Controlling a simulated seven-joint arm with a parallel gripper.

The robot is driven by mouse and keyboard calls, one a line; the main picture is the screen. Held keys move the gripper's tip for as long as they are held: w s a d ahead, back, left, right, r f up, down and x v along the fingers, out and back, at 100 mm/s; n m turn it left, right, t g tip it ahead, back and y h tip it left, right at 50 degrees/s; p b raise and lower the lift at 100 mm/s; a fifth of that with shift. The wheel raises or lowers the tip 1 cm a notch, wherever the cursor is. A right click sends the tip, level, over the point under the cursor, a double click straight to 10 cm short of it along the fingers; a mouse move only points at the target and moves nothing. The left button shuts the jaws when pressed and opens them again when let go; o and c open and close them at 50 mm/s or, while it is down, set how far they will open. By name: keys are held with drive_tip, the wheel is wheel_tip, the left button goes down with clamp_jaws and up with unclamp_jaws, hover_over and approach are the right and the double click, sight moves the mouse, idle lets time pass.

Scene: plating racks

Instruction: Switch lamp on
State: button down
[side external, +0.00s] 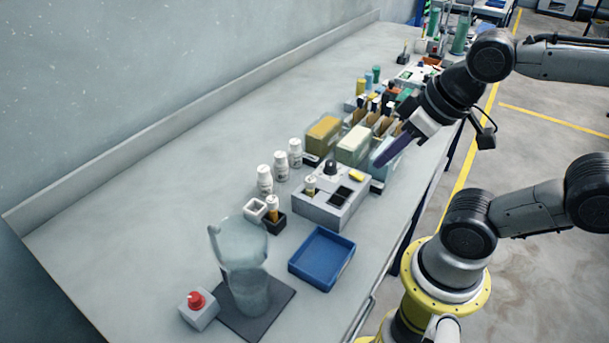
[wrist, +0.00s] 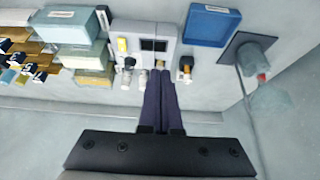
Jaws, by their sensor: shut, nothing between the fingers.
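I cannot pick out a lamp for certain. A grey box (side external: 318,213) with a black knob (side external: 331,167), a yellow piece (side external: 356,175) and dark square openings stands mid-bench. It also shows in the wrist view (wrist: 165,31). A small pale box with a red button (side external: 196,299) stands at the near left of the bench; the red shows in the wrist view (wrist: 262,77). My gripper (side external: 377,165) is shut and empty, with its long purple fingers pointing down to the left above the bench. In the wrist view its tips (wrist: 160,72) overlap the grey box's edge.
A clear jug (side external: 249,291) stands on a dark mat (side external: 272,316) beside the red button. A blue tray (side external: 345,275) lies at the front edge. White bottles (side external: 265,180) stand behind the grey box. Sponge-like blocks (side external: 323,135) and small bins fill the area beyond. The back left bench is clear.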

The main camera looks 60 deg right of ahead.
wheel_tip(320, 180, up, 3)
drive_tip(key=m+g, duration=0.3)
drive_tip(key=m, duration=1.5)
hover_over(353, 172)
drive_tip(key=s, duration=0.3)
drive_tip(key=shift+s+f, duration=0.2)
drive_tip(key=shift+f, duration=0.1)
drive_tip(key=x, duration=1.3)
drive_tip(key=shift+s+f, duration=0.15)
drive_tip(key=shift+f, duration=0.3)
drive_tip(key=shift+g, duration=0.3)
